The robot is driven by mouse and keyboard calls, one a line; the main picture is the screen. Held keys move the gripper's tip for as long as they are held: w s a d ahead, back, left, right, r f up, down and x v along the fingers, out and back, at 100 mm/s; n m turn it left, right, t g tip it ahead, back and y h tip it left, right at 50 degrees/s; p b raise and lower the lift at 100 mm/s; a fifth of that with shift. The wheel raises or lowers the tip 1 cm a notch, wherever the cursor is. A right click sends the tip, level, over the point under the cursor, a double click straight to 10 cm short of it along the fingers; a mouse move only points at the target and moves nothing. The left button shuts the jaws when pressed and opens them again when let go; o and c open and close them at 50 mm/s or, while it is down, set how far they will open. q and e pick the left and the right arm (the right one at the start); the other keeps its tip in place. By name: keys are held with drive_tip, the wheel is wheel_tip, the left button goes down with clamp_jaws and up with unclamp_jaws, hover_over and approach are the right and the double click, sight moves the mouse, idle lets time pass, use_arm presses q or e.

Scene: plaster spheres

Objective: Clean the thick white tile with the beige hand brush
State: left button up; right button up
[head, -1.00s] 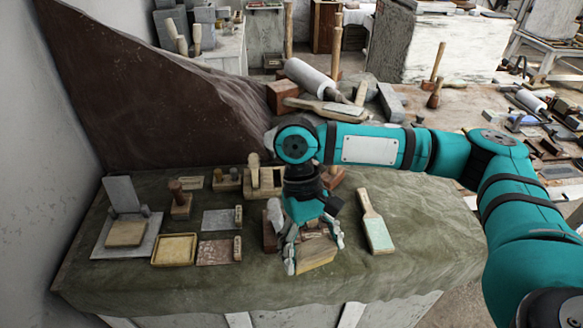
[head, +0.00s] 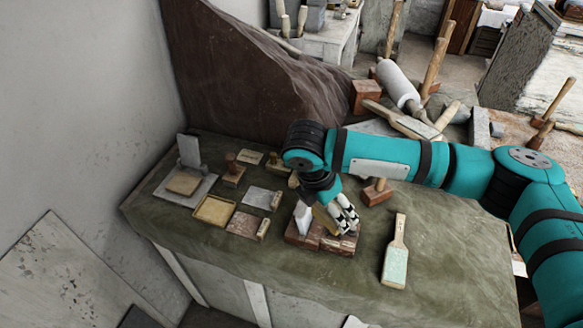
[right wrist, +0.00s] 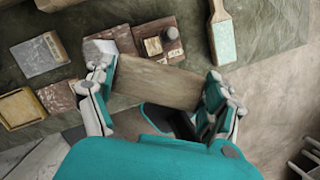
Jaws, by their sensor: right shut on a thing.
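The thick white tile (head: 262,197) looks grey-white and lies flat on the draped bench, left of my right gripper. It also shows at the upper left of the right wrist view (right wrist: 36,62). My right gripper (head: 328,218) is shut on a wood-coloured block that looks like the beige hand brush (right wrist: 160,83). The brush is held between the fingers, over or beside a reddish-brown slab, and apart from the tile. In the head view, the fingers hide most of the brush; its underside is not visible. My left gripper is out of view.
A small wooden block (head: 276,201) sits at the tile's right edge. Nearby are a yellowish tray (head: 214,211), a reddish tile (head: 243,224), the reddish-brown slab (head: 338,243) and a long-handled paddle (head: 396,262). A dark sloping rock (head: 245,80) stands behind.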

use_arm(q)
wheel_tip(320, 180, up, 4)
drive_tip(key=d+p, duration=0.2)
drive_tip(key=p, duration=0.2)
use_arm(e)
drive_tip(key=w+a+r+n+t+y, duration=0.15)
drive_tip(key=a+n, duration=0.25)
drive_tip(key=n, duration=0.4)
drive_tip(key=w+a+r+n+y, duration=0.2)
drive_tip(key=w+a+n, duration=0.15)
drive_tip(key=n, duration=0.45)
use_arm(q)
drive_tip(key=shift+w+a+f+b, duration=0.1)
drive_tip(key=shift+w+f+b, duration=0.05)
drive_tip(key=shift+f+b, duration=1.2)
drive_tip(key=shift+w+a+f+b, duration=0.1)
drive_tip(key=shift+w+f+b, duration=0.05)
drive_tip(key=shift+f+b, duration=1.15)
use_arm(e)
wheel_tip(320, 180, down, 6)
drive_tip(key=shift+s+d+f, duration=0.2)
drive_tip(key=shift+d, duration=0.05)
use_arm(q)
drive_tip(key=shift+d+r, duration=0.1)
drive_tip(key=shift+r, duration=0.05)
use_arm(e)
drive_tip(key=shift+f, duration=0.2)
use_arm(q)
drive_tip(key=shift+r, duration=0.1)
